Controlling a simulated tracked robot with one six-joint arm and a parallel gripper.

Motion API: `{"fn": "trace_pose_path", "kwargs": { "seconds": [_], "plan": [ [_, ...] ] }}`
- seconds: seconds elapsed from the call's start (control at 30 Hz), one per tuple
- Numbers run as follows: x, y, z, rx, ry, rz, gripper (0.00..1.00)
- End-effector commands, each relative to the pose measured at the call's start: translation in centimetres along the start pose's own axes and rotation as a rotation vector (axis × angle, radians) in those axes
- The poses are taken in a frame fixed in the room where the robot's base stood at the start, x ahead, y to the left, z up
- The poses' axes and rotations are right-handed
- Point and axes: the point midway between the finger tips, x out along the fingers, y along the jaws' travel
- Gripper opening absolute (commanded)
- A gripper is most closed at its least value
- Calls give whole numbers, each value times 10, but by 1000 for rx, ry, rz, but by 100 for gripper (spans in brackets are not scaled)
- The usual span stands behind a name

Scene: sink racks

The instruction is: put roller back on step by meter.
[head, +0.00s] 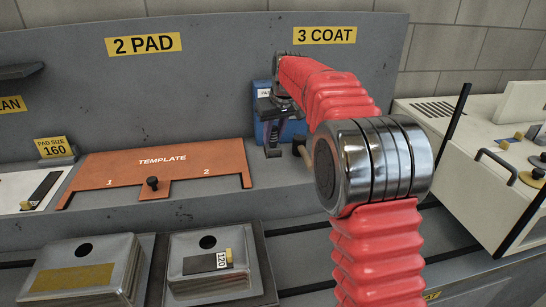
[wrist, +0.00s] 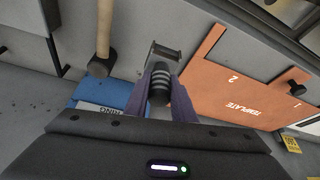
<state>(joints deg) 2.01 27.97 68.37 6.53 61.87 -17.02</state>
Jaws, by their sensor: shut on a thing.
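My gripper (head: 272,132) is at the back of the bench, under the 3 COAT sign, in front of a blue item. In the wrist view its purple fingers (wrist: 160,92) are shut on a dark, ringed handle (wrist: 159,84), which I take to be the roller. A grey metal piece (wrist: 165,52) shows just beyond the handle. My arm hides part of this area in the head view, so whether the roller touches the ledge cannot be told. I cannot clearly identify the meter.
A blue item (wrist: 92,93) with a pale label is close beside the fingers. A wooden-handled tool with a dark head (wrist: 102,66) is next to it. The orange template (head: 160,168) lies to the left. A cream machine (head: 470,150) with knobs stands at the right.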

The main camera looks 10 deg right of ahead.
Motion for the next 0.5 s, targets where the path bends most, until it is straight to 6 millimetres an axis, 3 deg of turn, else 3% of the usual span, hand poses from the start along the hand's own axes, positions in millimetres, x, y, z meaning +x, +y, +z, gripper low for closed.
{"fn": "trace_pose_path", "kwargs": {
  "seconds": [0.2,0.5],
  "plan": [
    [24,0,10,1,0,0,0],
    [25,1,10,1,1,1,0]
  ]
}}
